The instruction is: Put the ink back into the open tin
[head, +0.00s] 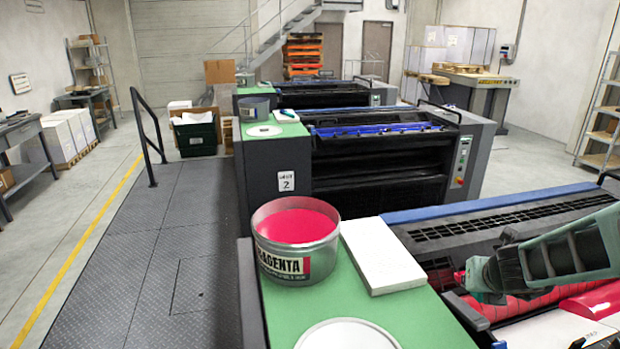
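The open tin (297,244) stands upright on the green top of the nearest press unit. Its label reads MAGENTA, its first letters partly cut off, and pink-red ink (298,224) shows inside. A round pale lid (346,337) lies flat in front of it, cut by the bottom edge. Red ink (515,304) also shows along the press at the right, with a brighter red mass (597,301) at the right edge. My gripper (482,281) is at the teal end of my arm, over the press and right of the tin. Its fingers and anything held cannot be made out.
A white slab (381,254) lies right beside the tin on the green top (420,320). The press grille and blue bar (480,203) lie behind my arm. More press units stand farther back. A dark walkway with a handrail (148,135) runs at left.

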